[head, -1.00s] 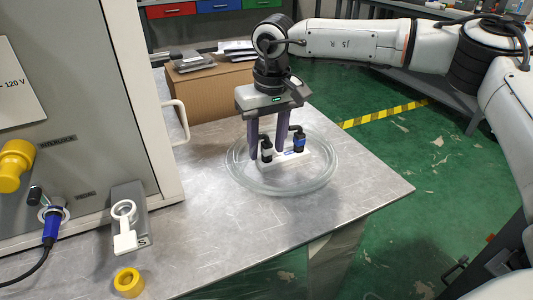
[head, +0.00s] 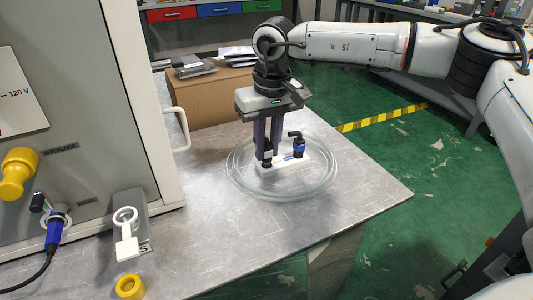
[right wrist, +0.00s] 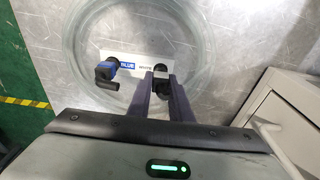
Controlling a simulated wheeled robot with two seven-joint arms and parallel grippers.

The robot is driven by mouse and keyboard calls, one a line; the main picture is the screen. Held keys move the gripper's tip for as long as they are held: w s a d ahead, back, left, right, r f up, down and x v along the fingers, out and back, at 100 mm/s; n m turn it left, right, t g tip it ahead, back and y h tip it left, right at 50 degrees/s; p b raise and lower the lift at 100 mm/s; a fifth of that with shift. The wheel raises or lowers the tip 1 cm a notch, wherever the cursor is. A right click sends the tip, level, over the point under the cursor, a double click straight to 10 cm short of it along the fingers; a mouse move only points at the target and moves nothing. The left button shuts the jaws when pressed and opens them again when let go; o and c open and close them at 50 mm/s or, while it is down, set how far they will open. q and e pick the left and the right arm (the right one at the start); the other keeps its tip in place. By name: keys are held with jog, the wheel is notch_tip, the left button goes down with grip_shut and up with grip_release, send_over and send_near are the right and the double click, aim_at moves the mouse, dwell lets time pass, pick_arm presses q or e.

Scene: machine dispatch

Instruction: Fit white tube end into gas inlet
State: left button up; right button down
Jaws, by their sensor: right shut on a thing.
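A white block (head: 287,167) with two dark tube ends on it lies inside a coil of clear tube (head: 333,180) on the metal table. The white tube end (head: 267,157) is a black fitting with a pale band, beside the WHITE label in the right wrist view (right wrist: 160,78). My right gripper (head: 267,150) points down and is shut on it; the fingers also show in the right wrist view (right wrist: 161,75). The blue tube end (head: 298,146) stands to its right, apart from the fingers. I cannot make out which fitting is the gas inlet. My left gripper is out of view.
The grey machine cabinet (head: 100,90) stands at left, with a yellow fitting (head: 18,172) and a blue plug (head: 54,228) on its face. A grey stand with a white clip (head: 127,245) and a yellow ring (head: 130,287) are in front. The table's right part is clear.

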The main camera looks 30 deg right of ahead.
jog(key=shift+r+p, duration=2)
jog(key=shift+r, duration=0.5)
jog(key=shift+r+p, duration=1.15)
jog(key=shift+r, duration=0.15)
